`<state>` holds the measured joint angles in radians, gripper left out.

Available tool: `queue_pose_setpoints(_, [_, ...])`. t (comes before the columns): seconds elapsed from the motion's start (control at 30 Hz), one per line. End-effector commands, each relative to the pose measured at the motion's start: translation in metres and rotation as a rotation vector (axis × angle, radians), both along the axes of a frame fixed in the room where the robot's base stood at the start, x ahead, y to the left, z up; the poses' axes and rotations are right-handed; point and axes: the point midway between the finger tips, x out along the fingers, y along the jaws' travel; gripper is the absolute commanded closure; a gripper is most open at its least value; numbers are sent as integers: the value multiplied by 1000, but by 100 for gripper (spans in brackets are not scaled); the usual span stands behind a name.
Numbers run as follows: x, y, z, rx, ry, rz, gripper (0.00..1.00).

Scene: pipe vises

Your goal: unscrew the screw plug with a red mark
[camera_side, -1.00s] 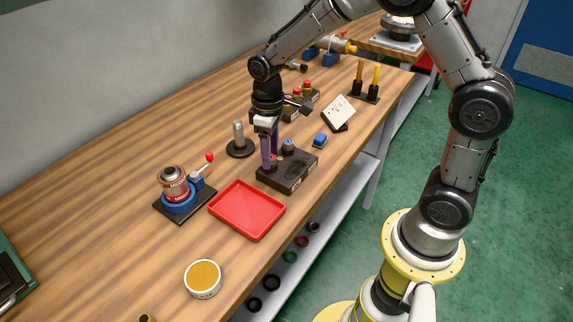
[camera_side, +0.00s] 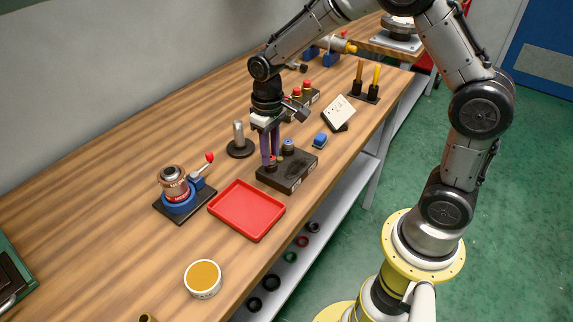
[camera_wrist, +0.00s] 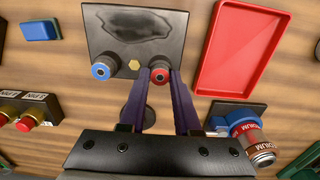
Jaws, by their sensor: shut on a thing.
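The screw plug with a red mark (camera_wrist: 159,75) sits in the dark block (camera_wrist: 112,22), seen from above in the wrist view. My gripper (camera_wrist: 161,77) has its two purple fingers closed around this plug, one on each side. In the side view my gripper (camera_side: 270,164) points straight down at the left end of the dark block (camera_side: 297,178); the fingers largely hide the plug there. A blue-marked plug (camera_wrist: 100,71) sits in the same block, apart from my fingers. It also shows in the side view (camera_side: 288,146). I cannot tell how far the red plug is unscrewed.
A brass hex piece (camera_wrist: 134,65) lies between the plugs. An empty red tray (camera_side: 246,212) stands close in front of the block. A grey post on a round base (camera_side: 239,140) is behind my fingers. A blue vise with a can (camera_side: 178,192) stands left; a small blue block (camera_side: 320,140) lies right.

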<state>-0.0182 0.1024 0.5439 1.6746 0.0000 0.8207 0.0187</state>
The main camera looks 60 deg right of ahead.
Motion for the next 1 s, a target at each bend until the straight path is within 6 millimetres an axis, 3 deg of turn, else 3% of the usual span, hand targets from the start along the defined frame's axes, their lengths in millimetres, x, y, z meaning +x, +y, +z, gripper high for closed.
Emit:
queue_pose_setpoints(0.27, [0, 0, 0, 0, 0, 42, 100])
queue_pose_setpoints(1.0, [0, 0, 0, 0, 0, 966, 100])
